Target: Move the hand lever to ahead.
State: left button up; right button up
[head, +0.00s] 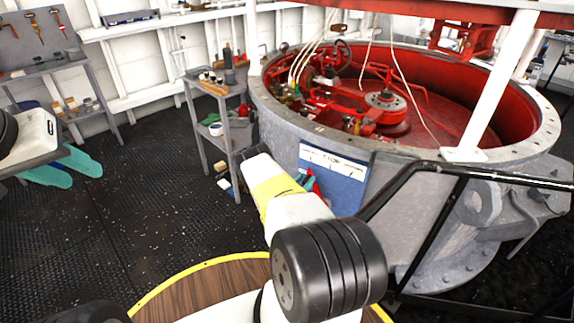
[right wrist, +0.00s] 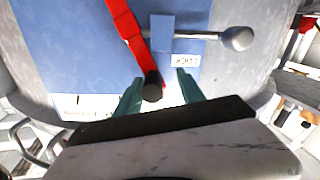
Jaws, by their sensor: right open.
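The hand lever (right wrist: 134,35) is a red bar with a black knob (right wrist: 152,90) at its end, set on a blue panel. In the head view the blue panel (head: 345,190) carries a white scale marked STOP, and only a bit of the red lever (head: 315,187) shows behind my arm. My right gripper (right wrist: 159,92) is open, with one teal finger on each side of the black knob; I cannot tell whether either touches it. It also shows in the head view (head: 307,181), partly hidden by my wrist. My left gripper (head: 62,168) is open and empty at the far left.
A rod with a grey ball knob (right wrist: 236,38) sticks out beside the lever near a small label. A black railing (head: 470,172) runs right of the panel. A grey shelf stand (head: 225,135) stands left of it. The dark deck (head: 130,190) between is clear.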

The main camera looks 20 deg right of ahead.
jog(key=shift+s+d, duration=0.1)
jog(key=shift+s, duration=0.05)
jog(key=shift+s, duration=0.1)
jog(key=v, duration=0.7)
jog(key=shift+a, duration=0.35)
